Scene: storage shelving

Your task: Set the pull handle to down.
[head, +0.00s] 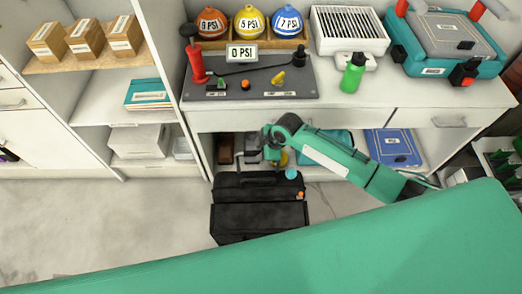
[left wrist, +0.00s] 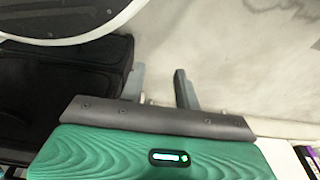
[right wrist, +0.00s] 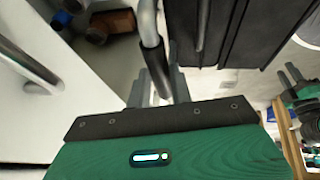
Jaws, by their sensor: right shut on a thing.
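A black wheeled-looking case (head: 258,222) stands on the floor in front of the bench; it also shows in the right wrist view (right wrist: 238,30) and the left wrist view (left wrist: 60,85). The pull handle (right wrist: 153,60), a bar with a grey metal upper part and a dark sleeve, runs between the fingers of my right gripper (right wrist: 158,88), which is shut on it. In the head view my right gripper (head: 272,153) is above the back of the case, and the handle is mostly hidden there. My left gripper (left wrist: 162,85) is open and empty over the floor, beside the case.
The bench top (head: 350,96) carries a hand pump board (head: 300,85), labelled balls and a green bottle (head: 353,73). A low shelf behind the case holds a blue box (head: 392,147) and other items. Clear floor (head: 110,220) lies left of the case.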

